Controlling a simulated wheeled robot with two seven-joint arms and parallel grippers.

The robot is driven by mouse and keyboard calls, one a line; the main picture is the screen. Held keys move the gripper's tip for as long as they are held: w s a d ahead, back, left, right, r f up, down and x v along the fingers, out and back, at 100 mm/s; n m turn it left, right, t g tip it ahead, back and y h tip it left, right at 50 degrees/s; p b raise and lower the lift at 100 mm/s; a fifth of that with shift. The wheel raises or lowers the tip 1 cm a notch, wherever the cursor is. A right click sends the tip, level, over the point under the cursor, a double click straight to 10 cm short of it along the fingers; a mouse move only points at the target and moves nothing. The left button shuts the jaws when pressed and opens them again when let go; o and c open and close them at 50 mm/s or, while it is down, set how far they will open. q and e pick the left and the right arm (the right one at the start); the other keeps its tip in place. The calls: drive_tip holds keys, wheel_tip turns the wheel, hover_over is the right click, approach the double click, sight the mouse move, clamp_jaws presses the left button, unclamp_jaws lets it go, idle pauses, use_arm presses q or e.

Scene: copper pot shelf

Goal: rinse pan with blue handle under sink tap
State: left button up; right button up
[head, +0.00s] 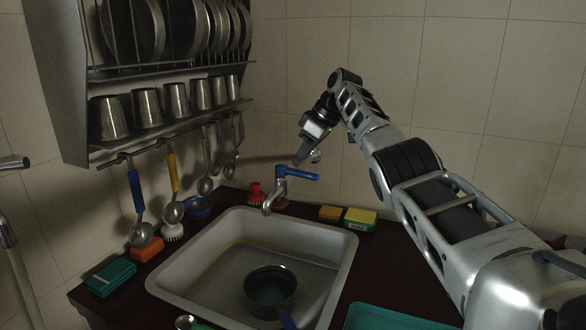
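The dark round pan (270,286) sits in the grey sink (342,262), toward its front. Its blue handle (287,320) points toward the bottom edge of the view and is partly cut off. The sink tap (275,192) stands at the back rim, its spout above the basin and its blue lever (303,175) pointing right. I see no water stream from the spout. My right gripper (306,162) hangs just above and behind the lever, apart from it as far as I can tell. Its fingers look spread, with nothing between them. My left gripper is out of view.
Sponges (360,217) lie right of the tap; a red-topped brush (254,192) stands left of it. Ladles (141,232) hang under the shelf (75,100) with metal cups and plates. A teal box (110,277) is left, a teal tray (385,318) front right.

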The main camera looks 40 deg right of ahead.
drive_tip(key=shift+r, duration=0.5)
